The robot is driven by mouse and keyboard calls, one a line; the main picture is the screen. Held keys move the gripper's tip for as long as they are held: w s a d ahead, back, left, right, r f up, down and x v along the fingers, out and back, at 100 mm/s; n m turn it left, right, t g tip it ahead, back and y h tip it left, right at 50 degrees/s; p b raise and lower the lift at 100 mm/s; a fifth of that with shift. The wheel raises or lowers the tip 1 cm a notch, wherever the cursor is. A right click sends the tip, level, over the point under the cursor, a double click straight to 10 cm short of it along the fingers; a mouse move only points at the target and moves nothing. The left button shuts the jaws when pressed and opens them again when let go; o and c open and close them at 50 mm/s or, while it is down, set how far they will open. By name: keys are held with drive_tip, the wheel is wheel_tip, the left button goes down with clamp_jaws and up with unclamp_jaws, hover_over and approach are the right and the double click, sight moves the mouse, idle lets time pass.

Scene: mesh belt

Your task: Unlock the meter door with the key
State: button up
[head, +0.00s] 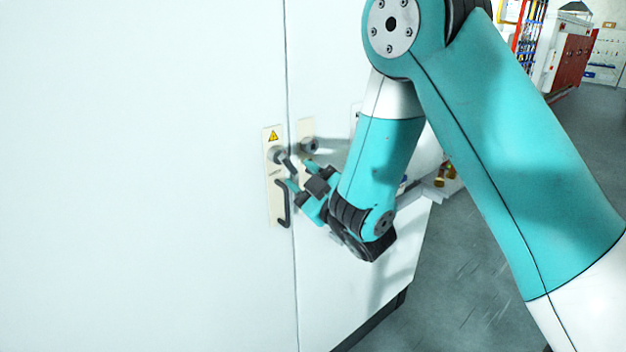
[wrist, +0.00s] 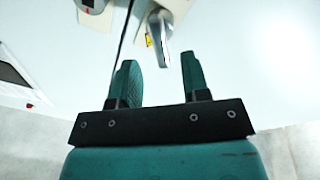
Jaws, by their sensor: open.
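The meter door (head: 150,190) is a tall pale cabinet door and looks shut. Its cream lock plate (head: 271,190) has a yellow warning triangle at the top and a dark bar handle (head: 284,208) lower down. The grey key (head: 284,159) sticks out of the lock below the triangle. My gripper (head: 301,178) is close in front of the plate, low and right of the key. In the wrist view my gripper (wrist: 159,72) is open and empty; the grey key (wrist: 161,32) shows beyond the fingertips, between their lines. I cannot tell the exact gap.
A second cream plate with a round lock (head: 309,146) is on the neighbouring panel (head: 345,290), right of the seam. It is close to my gripper. Grey floor (head: 480,250) lies open to the right. Red cabinets (head: 572,62) stand far back.

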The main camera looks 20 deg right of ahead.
sight(291, 167)
drive_tip(key=shift+p+x, duration=1.45)
drive_tip(key=shift+x, duration=0.9)
drive_tip(key=shift+c, duration=0.2)
clamp_jaws()
